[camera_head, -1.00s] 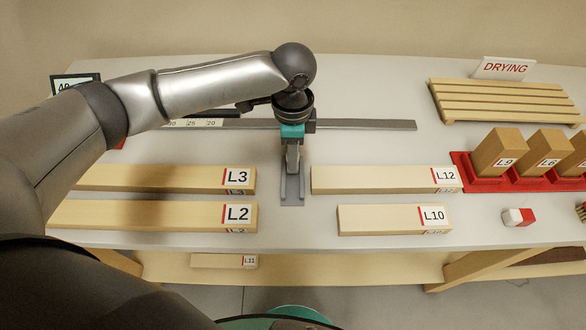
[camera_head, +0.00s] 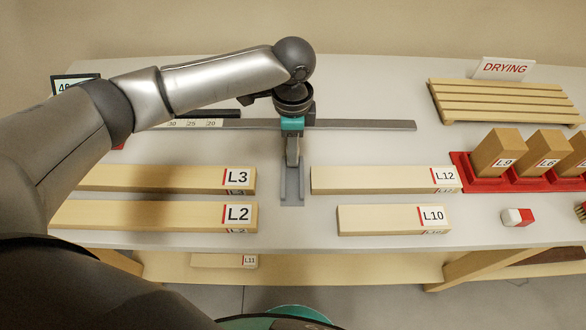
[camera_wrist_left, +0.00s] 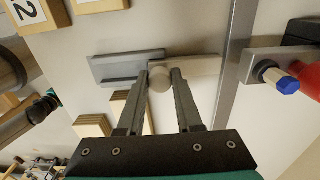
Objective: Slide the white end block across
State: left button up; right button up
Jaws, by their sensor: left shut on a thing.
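My left gripper (camera_head: 292,165) points down over the bench, just in front of the steel rail (camera_head: 365,125). The knob stands by a whitish bar (camera_wrist_left: 200,67), which seems to be the white end block, and a grey plate (camera_wrist_left: 120,69). The grey plate also shows below the gripper in the head view (camera_head: 291,196). My arm and gripper hide much of the block in the head view. My right gripper is not in view.
Boards L3 (camera_head: 160,178) and L2 (camera_head: 150,214) lie left of the gripper, L12 (camera_head: 370,178) and L10 (camera_head: 380,219) right. A red rack (camera_head: 462,172) and a slatted drying rack (camera_head: 500,103) stand at the right. A blue-tipped knob (camera_wrist_left: 286,84) is beside the rail.

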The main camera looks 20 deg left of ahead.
pick_arm(q)
jog(key=shift+w, duration=0.35)
jog(key=o, duration=1.2)
jog(key=shift+c, duration=0.2)
notch_tip(320, 180, up, 9)
jog(key=p, duration=1.2)
jog(key=shift+s, duration=0.1)
